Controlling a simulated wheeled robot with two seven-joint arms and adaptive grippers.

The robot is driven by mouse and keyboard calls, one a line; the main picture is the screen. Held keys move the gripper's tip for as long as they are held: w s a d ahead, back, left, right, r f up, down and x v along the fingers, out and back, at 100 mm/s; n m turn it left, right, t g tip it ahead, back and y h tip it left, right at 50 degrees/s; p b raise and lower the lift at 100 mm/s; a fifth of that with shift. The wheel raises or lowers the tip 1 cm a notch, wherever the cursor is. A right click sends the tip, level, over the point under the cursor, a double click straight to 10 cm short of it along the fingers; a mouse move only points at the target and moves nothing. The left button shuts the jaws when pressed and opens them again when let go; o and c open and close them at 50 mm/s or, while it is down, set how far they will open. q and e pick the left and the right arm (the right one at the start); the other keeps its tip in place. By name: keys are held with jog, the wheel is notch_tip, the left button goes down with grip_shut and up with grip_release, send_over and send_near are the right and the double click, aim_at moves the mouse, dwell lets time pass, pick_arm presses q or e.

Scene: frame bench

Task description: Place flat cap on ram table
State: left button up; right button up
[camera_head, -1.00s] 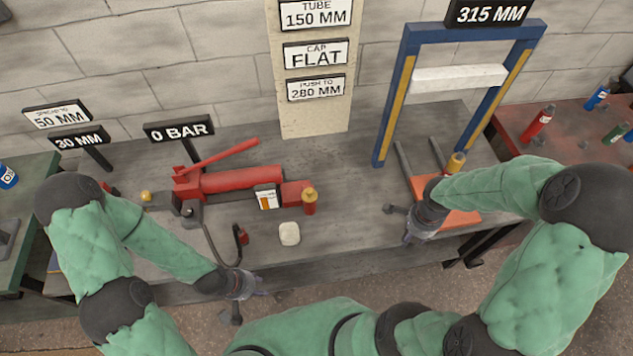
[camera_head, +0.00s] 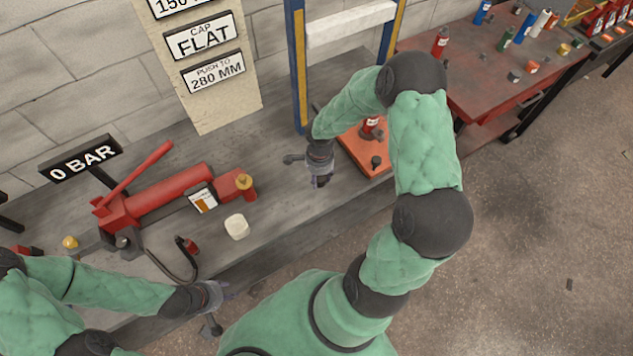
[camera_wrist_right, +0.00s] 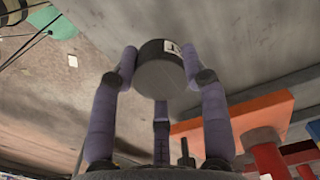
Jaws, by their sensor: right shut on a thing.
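My right gripper (camera_head: 320,181) is over the bench top, left of the orange plate. In the right wrist view its purple fingers (camera_wrist_right: 160,85) are closed around a short dark grey cylinder with a flat face and a small white label (camera_wrist_right: 172,47). This looks like the flat cap (camera_wrist_right: 160,76). The orange plate (camera_head: 352,150), which may be the ram table, lies at the foot of the blue press frame (camera_head: 299,70), partly hidden by my right arm. My left gripper (camera_head: 222,293) is low at the bench's front edge; its fingers are too small to judge.
A red hydraulic pump (camera_head: 160,198) and a pale block (camera_head: 237,227) stand on the bench left of my right gripper. A red cylinder (camera_head: 369,128) and a small dark piece (camera_head: 376,162) are at the orange plate. A red table (camera_head: 480,85) with bottles stands at the right.

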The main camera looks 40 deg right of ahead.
jog(key=shift+w+a+f, duration=0.15)
jog(key=shift+w+f, duration=0.35)
jog(key=shift+f, duration=0.1)
jog(key=shift+w+f+b, duration=0.1)
jog(key=shift+f+b, duration=0.4)
jog(key=shift+f, duration=1.05)
jog(key=shift+f, duration=0.15)
jog(key=o, duration=1.2)
jog(key=shift+o, duration=0.2)
jog(key=shift+r, duration=0.2)
notch_tip(320, 180, up, 12)
jog(key=p, duration=0.3)
